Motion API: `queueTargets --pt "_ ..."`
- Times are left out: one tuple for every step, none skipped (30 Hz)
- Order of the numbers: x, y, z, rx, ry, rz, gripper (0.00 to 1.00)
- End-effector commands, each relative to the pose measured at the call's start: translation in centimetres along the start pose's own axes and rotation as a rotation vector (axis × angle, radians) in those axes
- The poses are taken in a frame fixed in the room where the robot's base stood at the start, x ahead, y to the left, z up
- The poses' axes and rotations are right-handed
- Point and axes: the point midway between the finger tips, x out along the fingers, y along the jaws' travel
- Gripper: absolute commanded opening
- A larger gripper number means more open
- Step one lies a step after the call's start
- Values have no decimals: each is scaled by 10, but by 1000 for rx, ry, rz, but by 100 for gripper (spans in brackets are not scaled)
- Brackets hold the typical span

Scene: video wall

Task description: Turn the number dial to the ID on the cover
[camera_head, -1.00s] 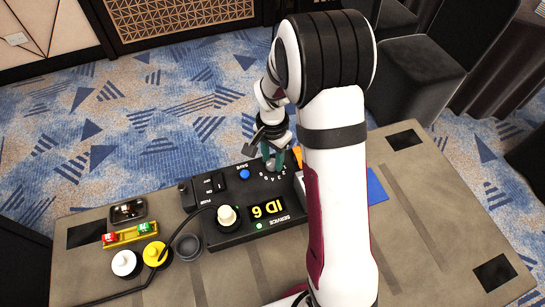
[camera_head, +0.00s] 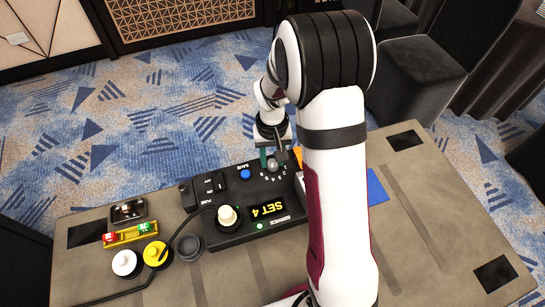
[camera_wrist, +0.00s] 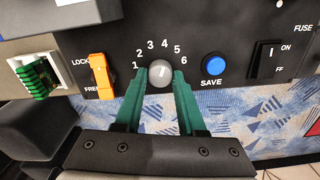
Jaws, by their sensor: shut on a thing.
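The number dial is a round grey knob (camera_wrist: 160,73) with the numbers 1 to 6 printed in an arc around it, on a black service box (camera_head: 243,198). Its short mark points up, about toward 4. My gripper (camera_wrist: 160,82) has its green fingers on either side of the knob, shut on it. In the head view my gripper (camera_head: 272,161) is at the dial on the box's far side. The display (camera_head: 269,210) on the box reads "SET 4" in yellow. I cannot make out an ID on a cover.
The blue SAVE button (camera_wrist: 214,64) and black ON switch (camera_wrist: 268,60) sit right of the dial in the wrist view. The orange LOCK/FREE lever (camera_wrist: 103,76) is to its left.

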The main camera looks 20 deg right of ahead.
Motion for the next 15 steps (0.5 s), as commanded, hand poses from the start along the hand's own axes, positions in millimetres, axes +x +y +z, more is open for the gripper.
queueTargets --pt "0 0 1 -20 -3 0 0" --pt "0 0 1 -33 -3 0 0" --pt "0 0 1 -50 -3 0 0" --pt "0 0 1 -61 -3 0 0" --pt "0 0 1 -71 -3 0 0" --pt "0 0 1 -83 -3 0 0" --pt "0 0 1 -90 -3 0 0" --pt "0 0 1 -98 -3 0 0" --pt "0 0 1 -106 -3 0 0" --pt "0 0 1 -110 -3 -1 0" --pt "0 0 1 -114 -3 -1 0" --pt "0 0 1 -118 -3 -1 0" --pt "0 0 1 -121 -3 -1 0" --pt "0 0 1 -123 -3 -1 0" --pt "0 0 1 -125 -3 -1 0"
